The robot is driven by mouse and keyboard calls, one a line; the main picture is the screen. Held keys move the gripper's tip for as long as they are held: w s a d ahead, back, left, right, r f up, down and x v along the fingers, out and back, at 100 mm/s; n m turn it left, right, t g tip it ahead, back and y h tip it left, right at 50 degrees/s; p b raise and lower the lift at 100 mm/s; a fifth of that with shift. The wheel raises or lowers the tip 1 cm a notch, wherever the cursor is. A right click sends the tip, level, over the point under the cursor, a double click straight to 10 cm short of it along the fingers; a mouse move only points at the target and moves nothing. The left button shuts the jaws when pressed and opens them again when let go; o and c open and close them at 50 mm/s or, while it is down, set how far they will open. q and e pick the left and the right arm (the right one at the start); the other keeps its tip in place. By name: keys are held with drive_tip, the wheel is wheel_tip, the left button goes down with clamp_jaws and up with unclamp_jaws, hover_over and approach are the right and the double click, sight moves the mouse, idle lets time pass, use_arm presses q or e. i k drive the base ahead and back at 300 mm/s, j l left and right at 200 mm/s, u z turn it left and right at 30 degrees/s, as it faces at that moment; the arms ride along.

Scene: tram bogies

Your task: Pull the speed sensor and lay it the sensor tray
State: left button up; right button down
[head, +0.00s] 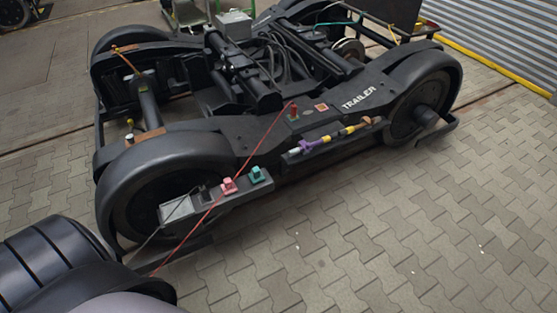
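A black bogie marked TRAILER (300,60) fills the middle of the head view. A narrow grey ledge (205,205) in front of its near left wheel bears a pink block (228,185), a teal block (256,174) and a dark slot. A red knob (294,112) stands upright on the side frame, beside a thin red line (240,175) that runs down to the lower left. I cannot tell which part is the speed sensor or which surface is the sensor tray. Neither of my grippers is in view.
A purple and yellow rod (325,141) lies along a bracket on the near side frame. A grey box (233,24) stands behind the bogie. A corrugated shutter (500,40) with a yellow edge bounds the upper right. The paved floor (420,240) at the lower right is clear.

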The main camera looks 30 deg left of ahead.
sight(256, 173)
drive_tip(key=i+j+z, duration=0.1)
drive_tip(key=j, duration=0.25)
drive_tip(key=i+j+z, duration=0.1)
drive_tip(key=j, duration=0.25)
drive_tip(key=i+j, duration=0.15)
drive_tip(key=j, duration=0.2)
drive_tip(key=i+j+z, duration=0.15)
drive_tip(key=j, duration=0.2)
